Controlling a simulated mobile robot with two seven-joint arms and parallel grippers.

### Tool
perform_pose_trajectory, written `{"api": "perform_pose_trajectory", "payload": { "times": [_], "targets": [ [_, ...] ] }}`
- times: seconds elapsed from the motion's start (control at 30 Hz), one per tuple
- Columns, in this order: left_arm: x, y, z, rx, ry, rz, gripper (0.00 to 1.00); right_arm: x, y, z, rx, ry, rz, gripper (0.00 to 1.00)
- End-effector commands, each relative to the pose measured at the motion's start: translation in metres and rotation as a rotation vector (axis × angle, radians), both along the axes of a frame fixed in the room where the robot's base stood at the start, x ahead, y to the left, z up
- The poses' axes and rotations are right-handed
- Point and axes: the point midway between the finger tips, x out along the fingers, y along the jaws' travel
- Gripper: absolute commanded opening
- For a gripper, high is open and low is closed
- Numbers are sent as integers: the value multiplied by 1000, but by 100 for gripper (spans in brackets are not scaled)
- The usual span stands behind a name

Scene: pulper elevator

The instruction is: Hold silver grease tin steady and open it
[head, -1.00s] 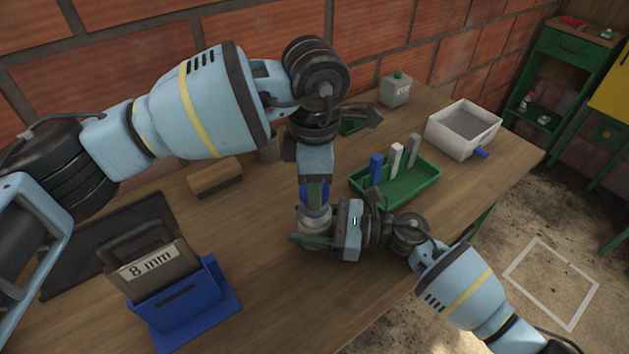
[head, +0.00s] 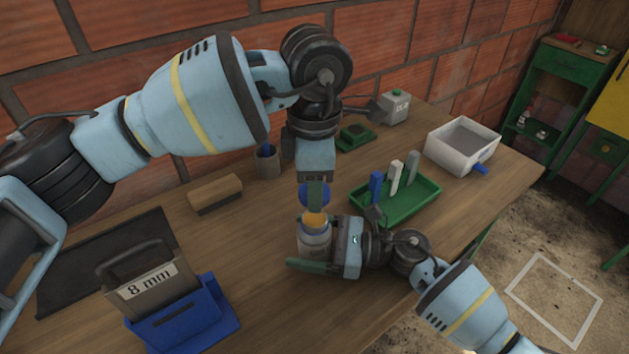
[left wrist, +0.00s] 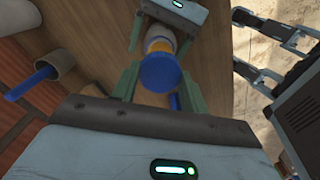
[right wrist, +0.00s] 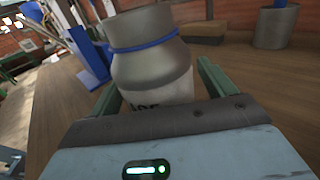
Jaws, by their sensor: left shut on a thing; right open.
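The silver grease tin (head: 314,240) stands upright above the table, with a grey neck and a blue band in the right wrist view (right wrist: 152,70). My right gripper (head: 318,266) is open, with its green fingers on either side of the tin; they also show in the right wrist view (right wrist: 157,95). My left gripper (head: 314,196) is above the tin, shut on a blue lid (left wrist: 160,72). An orange-yellow part (head: 315,219) shows between the blue lid and the tin; whether it touches both is unclear.
A green tray (head: 425,203) with upright blocks is right of the tin. A white box (head: 447,153) stands further back. A blue holder (head: 190,322) with an "8 mm" plate is front left. A wooden block (head: 215,193) and a grey cup (head: 268,162) are behind.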

Motion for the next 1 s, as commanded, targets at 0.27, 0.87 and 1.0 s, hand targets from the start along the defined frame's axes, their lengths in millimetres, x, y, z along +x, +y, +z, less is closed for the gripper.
{"api": "perform_pose_trajectory", "payload": {
  "times": [0.27, 0.87, 1.0],
  "targets": [
    [0, 0, -4, 0, 4, 0, 17, -3, -18, -2, -2, 1, -2, 82],
    [1, 0, -37, 0, 42, 0, 17, -18, -114, -2, -1, 2, 0, 82],
    [1, 0, -38, 0, 44, 0, 17, -19, -118, 0, -1, 0, 0, 82]
  ]
}}
